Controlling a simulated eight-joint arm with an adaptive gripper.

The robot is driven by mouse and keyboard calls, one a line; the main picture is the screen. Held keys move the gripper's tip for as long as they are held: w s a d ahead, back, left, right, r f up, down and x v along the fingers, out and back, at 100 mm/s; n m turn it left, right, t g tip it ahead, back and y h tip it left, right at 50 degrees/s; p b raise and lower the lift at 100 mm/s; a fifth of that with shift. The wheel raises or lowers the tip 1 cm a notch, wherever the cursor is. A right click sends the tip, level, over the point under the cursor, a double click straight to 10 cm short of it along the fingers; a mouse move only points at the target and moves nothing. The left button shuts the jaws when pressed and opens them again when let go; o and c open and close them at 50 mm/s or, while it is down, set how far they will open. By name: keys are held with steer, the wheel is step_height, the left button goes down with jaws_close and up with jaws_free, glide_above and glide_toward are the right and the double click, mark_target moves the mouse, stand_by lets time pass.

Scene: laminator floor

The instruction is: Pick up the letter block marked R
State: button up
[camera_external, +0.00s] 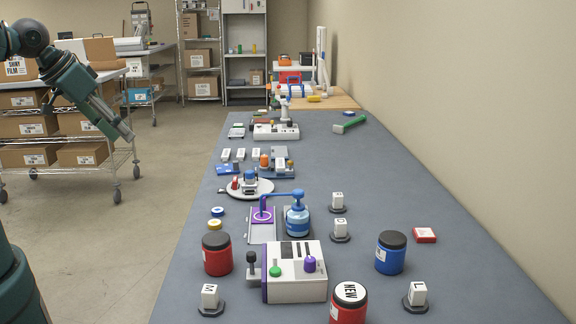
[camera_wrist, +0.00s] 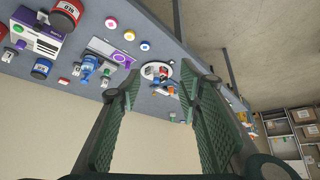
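Four-sided white letter blocks stand on dark round bases on the grey table (camera_external: 400,190). One block (camera_external: 209,295) reads M at the front left, and one (camera_external: 417,293) reads L at the front right. Two more blocks stand farther back, a nearer one (camera_external: 341,225) and a farther one (camera_external: 337,200); their letters are too small to read surely, so I cannot tell which is R. My gripper (camera_external: 122,132) hangs in the air left of the table, far from the blocks. In the wrist view my gripper (camera_wrist: 158,86) is open, with nothing between its fingers.
A white machine (camera_external: 296,275), red jars (camera_external: 217,255) (camera_external: 348,305) and a blue jar (camera_external: 391,253) stand around the blocks. A blue-handled press (camera_external: 297,218) is left of the farther blocks. A red box (camera_external: 424,235) lies near the right wall. The right side farther back is mostly clear.

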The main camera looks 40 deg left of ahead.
steer(key=w+d+r+m+g, duration=0.1)
steer(key=w+d+r, duration=0.15)
steer(key=w, duration=0.45)
steer(key=w+d+r+m+g, duration=0.1)
steer(key=w+d+r, duration=0.1)
steer(key=w+r, duration=0.35)
steer(key=m+g+p, duration=0.3)
steer(key=m+g, duration=0.2)
steer(key=m, duration=0.2)
glide_above(339, 194)
steer(key=f, duration=2.7)
steer(key=shift+a+f, duration=0.2)
steer(key=shift+a, duration=0.05)
steer(key=shift+d+f, duration=0.15)
steer(key=shift+f, duration=0.15)
